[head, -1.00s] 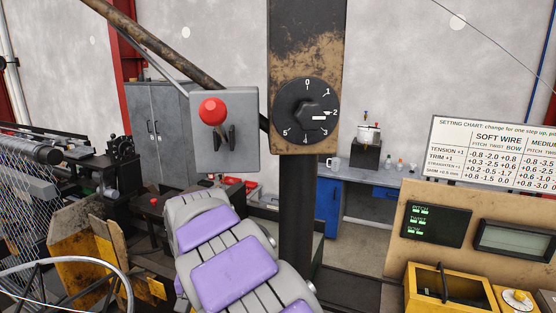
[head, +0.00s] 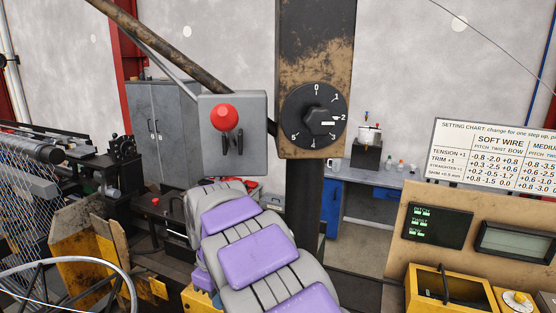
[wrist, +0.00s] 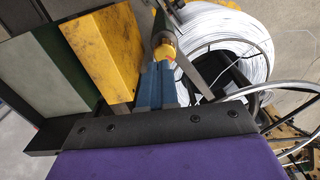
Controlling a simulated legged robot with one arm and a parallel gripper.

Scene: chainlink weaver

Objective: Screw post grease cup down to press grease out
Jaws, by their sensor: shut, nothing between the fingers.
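In the wrist view, my gripper (wrist: 160,78) shows as two blue-grey fingers lying together, shut and empty. Just beyond the fingertips is a small yellow rounded piece (wrist: 166,50) on a dark stem. It may be the grease cup, but I cannot tell, nor whether the fingers touch it. In the head view, a dark upright post (head: 300,215) carries a worn plate with a numbered black dial (head: 315,116). No grease cup can be made out there, and my purple and grey arm hides part of the post's lower area. My gripper is hidden in that view.
A grey box with a red button (head: 223,117) hangs left of the dial. A wire coil (wrist: 225,45) and a curved metal ring (wrist: 290,88) lie right of the fingers. A yellow block (wrist: 100,48) is on the left. A control panel (head: 399,235) stands at the right.

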